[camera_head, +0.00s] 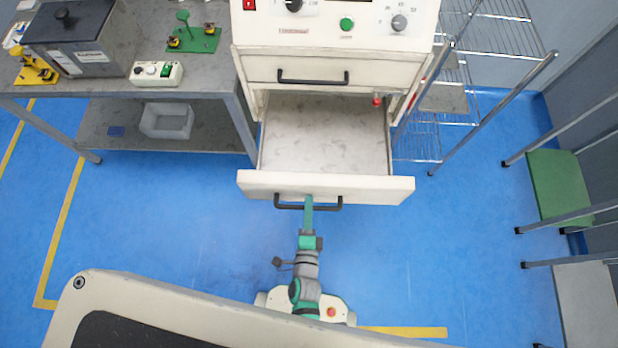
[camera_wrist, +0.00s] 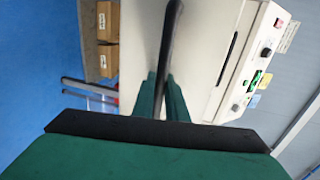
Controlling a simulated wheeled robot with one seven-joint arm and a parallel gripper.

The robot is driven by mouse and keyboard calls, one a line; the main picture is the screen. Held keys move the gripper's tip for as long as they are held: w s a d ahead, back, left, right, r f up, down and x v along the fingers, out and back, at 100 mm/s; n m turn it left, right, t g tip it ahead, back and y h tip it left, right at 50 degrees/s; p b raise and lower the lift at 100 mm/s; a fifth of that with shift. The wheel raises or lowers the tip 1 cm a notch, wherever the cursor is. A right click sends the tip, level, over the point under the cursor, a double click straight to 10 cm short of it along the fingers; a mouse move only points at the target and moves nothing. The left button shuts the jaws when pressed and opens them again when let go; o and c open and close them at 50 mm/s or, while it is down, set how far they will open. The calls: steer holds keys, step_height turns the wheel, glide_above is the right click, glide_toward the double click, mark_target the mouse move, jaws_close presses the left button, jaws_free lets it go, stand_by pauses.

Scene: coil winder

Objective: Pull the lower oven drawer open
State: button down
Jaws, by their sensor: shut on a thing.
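The lower oven drawer (camera_head: 325,188) is pulled well out of the cream oven cabinet, and its bare grey inside shows in the head view. Its black bar handle (camera_head: 327,206) runs along the front panel. My gripper (camera_head: 309,202) is at the middle of this handle, with its green fingers shut on the bar. In the wrist view the fingers (camera_wrist: 163,98) are on either side of the black handle (camera_wrist: 170,45), in front of the cream drawer front (camera_wrist: 140,50). The upper drawer (camera_head: 300,72) is shut, with its own black handle (camera_head: 312,78).
A grey workbench (camera_head: 200,85) with a dark box (camera_head: 85,40) and small devices stands at the left. A wire rack (camera_head: 480,90) stands at the right of the oven. A green-seated stool (camera_head: 558,185) is farther right. Blue floor on both sides of my arm is clear.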

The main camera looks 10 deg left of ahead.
steer(key=c, duration=2)
jaws_free()
steer(key=shift+c, duration=0.2)
steer(key=v, duration=1.1)
steer(key=shift+w, duration=0.1)
steer(key=s+d+r+n+h, duration=0.1)
steer(key=s+d+r+n, duration=0.1)
steer(key=r+n, duration=0.6)
steer(key=s+d+r+n+h, duration=0.1)
steer(key=s+d+r+n, duration=0.1)
steer(key=r+n, duration=0.6)
steer(key=shift+r, duration=0.55)
